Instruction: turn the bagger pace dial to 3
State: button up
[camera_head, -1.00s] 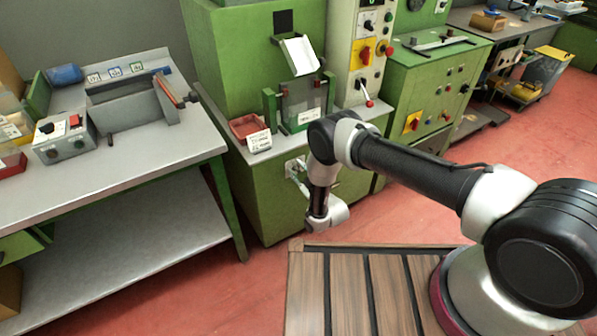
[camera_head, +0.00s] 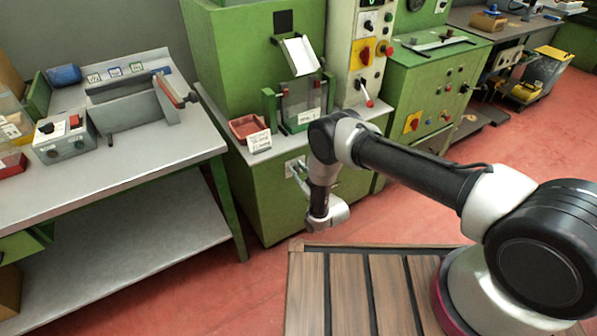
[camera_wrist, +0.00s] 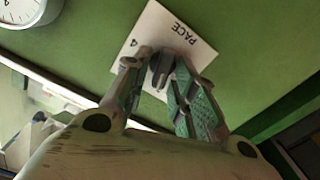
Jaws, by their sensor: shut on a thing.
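The pace dial (camera_wrist: 163,68) is a small dark knob on a white plate (camera_wrist: 148,32) marked "PACE" with a "4" visible in the wrist view. The plate is on a green panel, and its other marks are hidden behind my fingers. My gripper (camera_wrist: 160,75) is shut on the dial, one finger on each side of it. In the head view the white plate (camera_head: 291,170) shows on the front of the green machine, partly behind my arm. The dial cannot be made out there, and its exact setting cannot be read.
The green machine (camera_head: 265,205) has a red tray (camera_head: 243,126) on its ledge. A grey workbench (camera_head: 150,150) with a switch box (camera_head: 65,143) stands at left. A round gauge (camera_wrist: 22,10) is at the wrist view's upper left. Red floor is open in front.

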jog(key=shift+w+d+m, duration=0.1)
jog(key=shift+d+m, duration=0.1)
jog(key=shift+m, duration=2.2)
jog(key=shift+w+d+m, duration=0.1)
jog(key=shift+d+m, duration=0.1)
jog(key=shift+m, duration=2.2)
jog(key=o, duration=0.7)
jog(key=v, duration=1.2)
